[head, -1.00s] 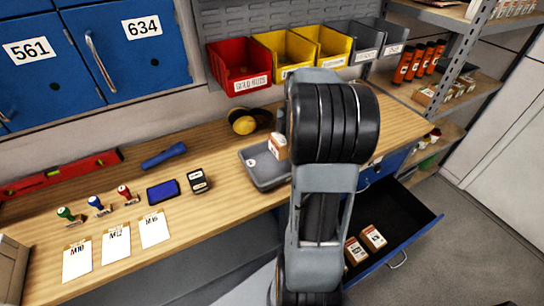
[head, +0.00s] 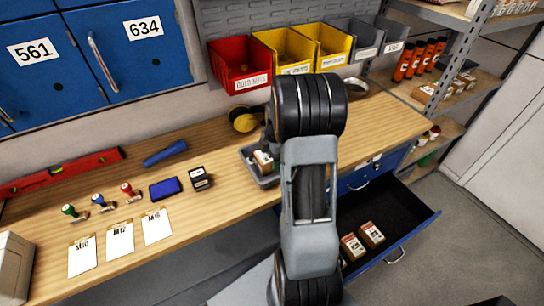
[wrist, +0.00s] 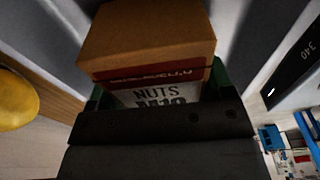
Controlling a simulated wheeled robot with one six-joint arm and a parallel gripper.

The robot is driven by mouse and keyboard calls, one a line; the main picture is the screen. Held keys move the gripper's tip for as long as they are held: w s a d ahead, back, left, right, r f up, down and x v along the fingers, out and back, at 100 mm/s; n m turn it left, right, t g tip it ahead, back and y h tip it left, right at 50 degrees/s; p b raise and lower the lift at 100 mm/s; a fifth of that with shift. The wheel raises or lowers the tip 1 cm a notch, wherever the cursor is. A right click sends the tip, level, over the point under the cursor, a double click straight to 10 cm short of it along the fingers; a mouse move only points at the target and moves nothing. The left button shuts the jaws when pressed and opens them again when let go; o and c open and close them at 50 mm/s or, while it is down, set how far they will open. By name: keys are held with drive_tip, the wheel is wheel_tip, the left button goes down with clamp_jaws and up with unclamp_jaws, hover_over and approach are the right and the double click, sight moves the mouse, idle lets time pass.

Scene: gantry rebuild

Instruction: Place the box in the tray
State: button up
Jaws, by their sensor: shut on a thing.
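The box (head: 263,160) is a small brown carton with a red band and a white label. In the wrist view the box (wrist: 150,40) fills the upper middle, and its label reads "NUTS" with a partly covered size. My gripper (wrist: 160,88) is shut on it, with green finger pads at its two sides. The grey tray (head: 268,182) lies on the bench below my gripper, partly hidden by my arm. The box appears within the tray's outline in the head view; I cannot tell whether it touches the tray floor.
A yellow round object (head: 243,120) lies just behind the tray. A black stamp box (head: 201,179) and blue ink pad (head: 165,188) are to its left. Red and yellow bins (head: 239,65) hang behind. An open drawer (head: 405,232) at lower right holds two similar boxes.

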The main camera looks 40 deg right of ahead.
drive_tip(key=shift+f, duration=0.15)
drive_tip(key=o, duration=1.2)
